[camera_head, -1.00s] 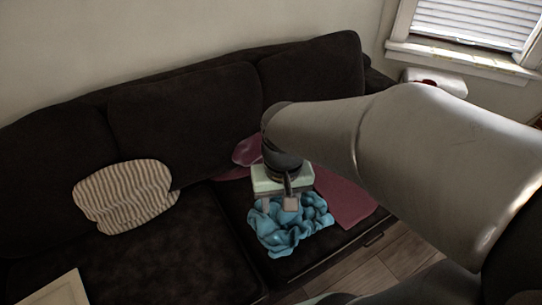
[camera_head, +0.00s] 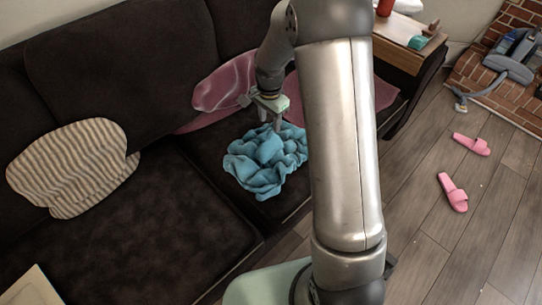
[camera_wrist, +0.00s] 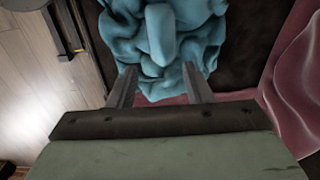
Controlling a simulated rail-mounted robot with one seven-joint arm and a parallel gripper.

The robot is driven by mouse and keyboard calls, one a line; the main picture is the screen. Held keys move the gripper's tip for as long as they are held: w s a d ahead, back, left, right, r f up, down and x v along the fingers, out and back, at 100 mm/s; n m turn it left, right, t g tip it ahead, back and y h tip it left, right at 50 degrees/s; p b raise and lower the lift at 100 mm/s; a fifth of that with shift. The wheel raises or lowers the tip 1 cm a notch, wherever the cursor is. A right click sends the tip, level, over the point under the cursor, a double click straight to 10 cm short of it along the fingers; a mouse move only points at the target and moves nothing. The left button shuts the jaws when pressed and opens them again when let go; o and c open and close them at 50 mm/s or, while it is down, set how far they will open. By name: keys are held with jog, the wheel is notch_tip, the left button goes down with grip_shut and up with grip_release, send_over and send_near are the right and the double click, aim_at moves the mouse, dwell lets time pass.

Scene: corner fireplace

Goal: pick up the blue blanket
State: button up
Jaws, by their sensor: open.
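The blue blanket (camera_head: 262,172) lies crumpled on the right seat of the dark sofa, with a fold standing up near its middle. My gripper (camera_head: 272,118) is over its far edge, beside the pink cloth. In the wrist view the blanket (camera_wrist: 125,45) fills the upper middle, and its raised fold points toward the camera. My gripper (camera_wrist: 161,84) is open there, its two fingers apart at the blanket's edge with nothing clamped between them. I cannot tell whether the fingertips touch the cloth.
A pink cloth (camera_head: 222,87) lies on the sofa behind the blanket. A striped pillow (camera_head: 72,168) is at left. A wooden side table (camera_head: 405,45) stands at the back right. Pink slippers (camera_head: 453,192) lie on the wooden floor, otherwise mostly clear there.

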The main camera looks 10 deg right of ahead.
aim_at(270, 138)
notch_tip(270, 138, down, 6)
jog(key=shift+r+b, duration=0.1)
jog(key=shift+b, duration=0.25)
jog(key=f, duration=0.2)
jog(key=f+b, duration=0.1)
jog(key=f, duration=0.2)
jog(key=shift+w+d+f, duration=0.1)
jog(key=shift+w, duration=0.1)
grip_shut()
dwell(1.0)
